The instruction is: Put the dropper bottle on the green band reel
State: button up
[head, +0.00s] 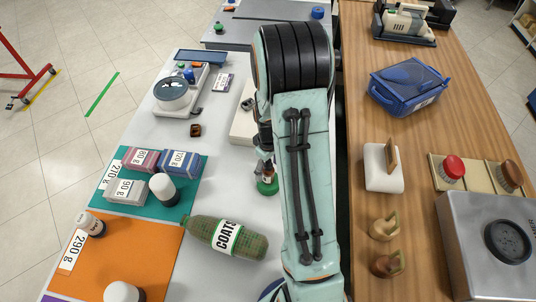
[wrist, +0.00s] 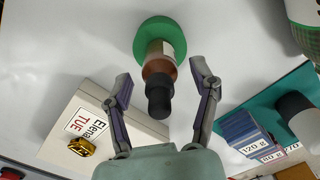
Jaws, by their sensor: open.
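The dropper bottle (wrist: 158,68) is amber with a pale label and a black dropper top. In the wrist view it stands upright over the green band reel (wrist: 147,30), its base appearing to rest on the reel. In the head view the green reel (head: 267,187) shows beside my arm on the white table, with the bottle (head: 267,173) above it, partly hidden. My gripper (wrist: 163,84) is open, with one finger on each side of the bottle and visible gaps between. In the head view my arm hides most of the gripper.
A white box (head: 242,125) with a name label stands close behind. Labelled blocks (head: 180,162) sit on a teal mat (head: 190,200); a scale (head: 172,95) stands farther back. A wooden counter (head: 355,120) is at right.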

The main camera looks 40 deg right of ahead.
notch_tip(320, 180, up, 10)
jog(key=shift+r, duration=0.15)
jog(key=s+a+r, duration=0.3)
jog(key=s+a, duration=0.5)
jog(key=s+a+r+m, duration=0.1)
jog(key=s+a+r, duration=0.3)
jog(key=s+a, duration=0.5)
jog(key=shift+r+y, duration=0.15)
jog(key=shift+y, duration=0.25)
jog(key=shift+s, duration=0.1)
